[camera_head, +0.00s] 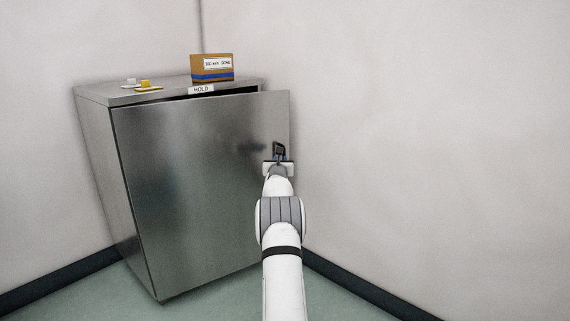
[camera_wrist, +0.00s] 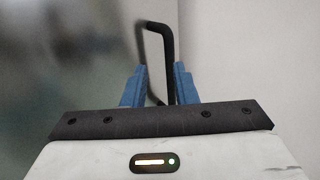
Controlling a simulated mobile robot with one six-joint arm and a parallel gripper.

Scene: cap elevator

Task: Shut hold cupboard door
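The HOLD cupboard (camera_head: 92,130) is a steel box in the corner, marked by a small HOLD label (camera_head: 201,89). Its door (camera_head: 190,190) is ajar: the right edge stands out from the body, with a dark gap along the top. The black bar handle (camera_wrist: 168,40) is near the door's right edge; in the head view it is mostly hidden by my gripper (camera_head: 280,153). In the wrist view my gripper's blue fingers (camera_wrist: 159,78) are apart, with the handle's lower part between them. The right finger looks close to the bar; contact cannot be told.
On the cupboard top stand a cardboard box (camera_head: 212,69) with a blue stripe and small yellow and white items (camera_head: 147,86). White walls (camera_head: 420,130) meet behind the cupboard. Green floor (camera_head: 330,300) is clear at the front, with dark skirting (camera_head: 360,287) at right.

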